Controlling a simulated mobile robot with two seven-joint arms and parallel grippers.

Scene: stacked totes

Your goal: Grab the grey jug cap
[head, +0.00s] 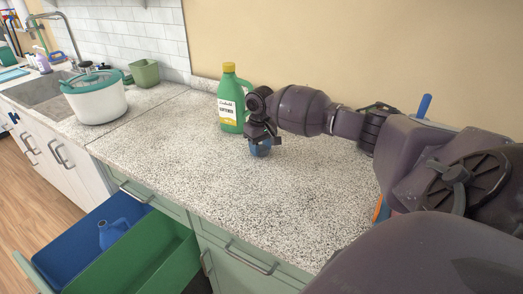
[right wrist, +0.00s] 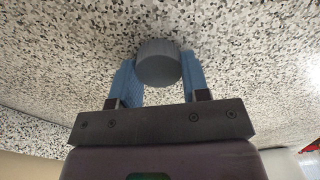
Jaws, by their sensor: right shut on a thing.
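The grey jug cap (right wrist: 158,63) is a small round cylinder between the two blue fingers of my right gripper in the right wrist view. My right gripper (head: 261,147) is shut on the cap, low over the speckled counter in the head view. The cap is mostly hidden behind the fingers there. I cannot tell whether the cap touches the counter. My left gripper is not in view.
A green jug (head: 232,103) with a yellow cap stands behind my right gripper. A white pot (head: 96,101) and green container (head: 145,72) stand near the sink. An open drawer holds a blue tote (head: 78,246) with a blue jug (head: 112,232) and a green tote (head: 160,250). The counter's front is clear.

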